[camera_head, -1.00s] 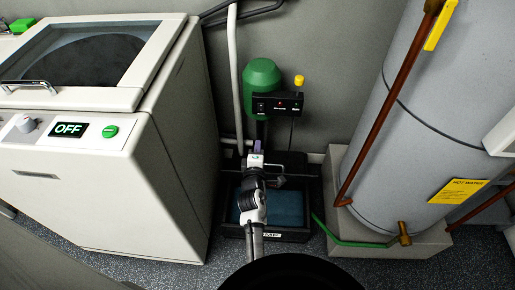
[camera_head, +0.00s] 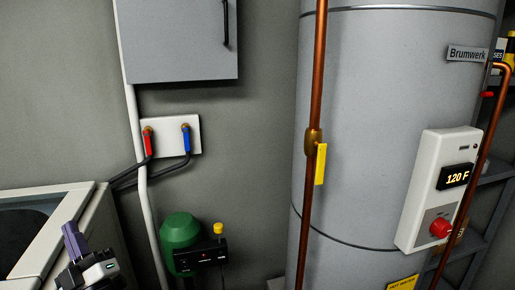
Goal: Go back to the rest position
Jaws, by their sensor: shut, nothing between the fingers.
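My gripper (camera_head: 73,243) shows at the lower left, in front of the white washer's (camera_head: 85,225) right edge. Its purple fingers are together with nothing between them, pointing up. The lower part of my arm is cut off by the bottom of the picture. The gripper appears clear of the washer, though the exact gap cannot be told.
A green pump (camera_head: 180,232) with a black control box (camera_head: 200,256) stands low against the wall. A grey water heater (camera_head: 395,120) with copper pipes (camera_head: 314,90) fills the right. A grey wall cabinet (camera_head: 180,40) and a valve plate (camera_head: 170,135) are on the wall.

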